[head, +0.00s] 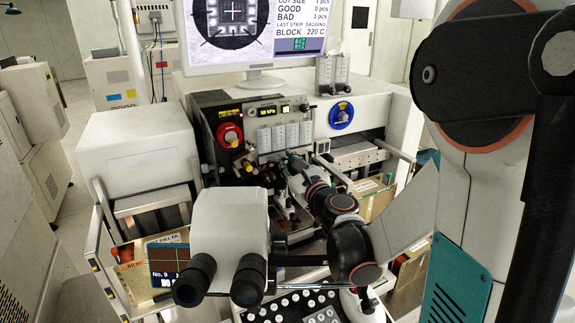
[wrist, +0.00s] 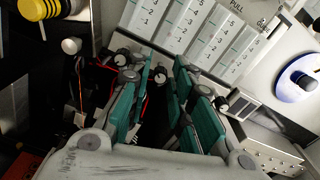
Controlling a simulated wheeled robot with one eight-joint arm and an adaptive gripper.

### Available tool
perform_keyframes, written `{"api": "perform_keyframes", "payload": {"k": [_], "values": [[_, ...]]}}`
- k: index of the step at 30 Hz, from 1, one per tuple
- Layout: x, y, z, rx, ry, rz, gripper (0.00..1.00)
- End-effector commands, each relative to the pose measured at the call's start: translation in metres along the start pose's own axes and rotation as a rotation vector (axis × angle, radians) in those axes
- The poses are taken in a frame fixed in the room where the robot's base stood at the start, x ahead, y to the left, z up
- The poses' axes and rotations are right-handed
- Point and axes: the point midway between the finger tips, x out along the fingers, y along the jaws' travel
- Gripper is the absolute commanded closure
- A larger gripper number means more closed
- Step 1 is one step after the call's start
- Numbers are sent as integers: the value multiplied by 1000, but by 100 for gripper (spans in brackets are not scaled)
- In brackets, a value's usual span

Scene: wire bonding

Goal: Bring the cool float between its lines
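My gripper (head: 287,163) reaches in at the front of the bonding machine, below its scale columns. In the wrist view my gripper (wrist: 160,108) has its teal-padded fingers spread, with a dark gap and nothing held between them. White numbered scale columns (wrist: 190,38) lie beyond the fingertips in the wrist view and also show on the front panel (head: 286,134).
A red round knob (head: 230,134) and a blue round knob (head: 341,115) flank the panel. The microscope eyepieces (head: 222,281) stand in front, left of my arm. A monitor (head: 240,35) is behind. Small dark knobs (wrist: 222,103) sit close to the fingertips.

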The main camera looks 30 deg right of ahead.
Motion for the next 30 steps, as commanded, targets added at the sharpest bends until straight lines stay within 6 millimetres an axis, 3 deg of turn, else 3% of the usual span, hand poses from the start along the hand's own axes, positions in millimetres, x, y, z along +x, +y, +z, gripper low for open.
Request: {"api": "perform_keyframes", "payload": {"k": [2, 4, 5, 19, 30], "values": [[0, 0, 0, 0, 0, 0, 82], [0, 0, 0, 0, 0, 0, 98], [0, 0, 0, 0, 0, 0, 100], [-1, 0, 0, -54, 0, 0, 100], [-1, 0, -1, -326, 0, 0, 100]]}}
